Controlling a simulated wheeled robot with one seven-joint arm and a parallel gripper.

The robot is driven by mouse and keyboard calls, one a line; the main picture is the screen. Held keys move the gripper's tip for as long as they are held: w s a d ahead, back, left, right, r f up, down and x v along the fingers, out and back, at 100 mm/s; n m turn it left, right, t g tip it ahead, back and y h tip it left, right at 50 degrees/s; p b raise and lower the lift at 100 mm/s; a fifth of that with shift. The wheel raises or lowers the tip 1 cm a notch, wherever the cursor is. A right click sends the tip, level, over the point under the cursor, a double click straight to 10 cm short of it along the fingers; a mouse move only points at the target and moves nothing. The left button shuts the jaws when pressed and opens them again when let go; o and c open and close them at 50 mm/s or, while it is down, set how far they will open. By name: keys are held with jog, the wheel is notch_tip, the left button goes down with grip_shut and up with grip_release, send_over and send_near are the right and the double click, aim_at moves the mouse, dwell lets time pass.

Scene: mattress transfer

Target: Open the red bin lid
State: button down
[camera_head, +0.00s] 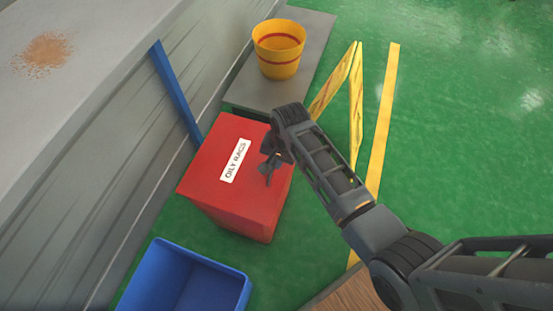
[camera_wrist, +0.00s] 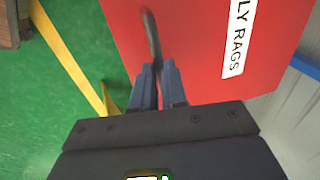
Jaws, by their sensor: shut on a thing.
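The red bin (camera_head: 240,212) stands on the floor with its flat red lid (camera_head: 212,158) on top, marked with a white "OILY RAGS" label (camera_head: 235,161). The lid looks closed. My gripper (camera_head: 269,168) is at the lid's right edge in the head view. In the wrist view the two fingers of my gripper (camera_wrist: 157,82) are shut on a dark, thin handle (camera_wrist: 152,36) that stands at the edge of the red lid (camera_wrist: 195,50).
A blue open bin (camera_head: 185,280) stands in front of the red bin. A yellow bucket (camera_head: 279,62) sits on a grey platform (camera_head: 308,42) behind it. A grey counter (camera_head: 95,40) runs along the left. Green floor is clear at the right.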

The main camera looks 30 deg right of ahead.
jog(key=w+a+r+p, duration=0.2)
jog(key=w+r+p, duration=0.1)
jog(key=r, duration=0.2)
jog(key=w+a+r+g+h+p, duration=0.1)
jog(key=w+a+r+p, duration=0.1)
jog(key=r, duration=0.3)
jog(key=w+a+r+g+p, duration=0.1)
jog(key=w+a+r+p, duration=0.2)
jog(key=w+r, duration=0.2)
jog(key=shift+a+r+p, duration=0.35)
jog(key=shift+a+r, duration=0.05)
jog(key=shift+r, duration=0.1)
jog(key=c, duration=1.4)
grip_release()
jog(key=shift+w+f, duration=0.15)
jog(key=shift+c, duration=0.2)
jog(key=shift+o, duration=1.4)
jog(key=shift+d+r, duration=0.1)
jog(key=shift+r, duration=0.1)
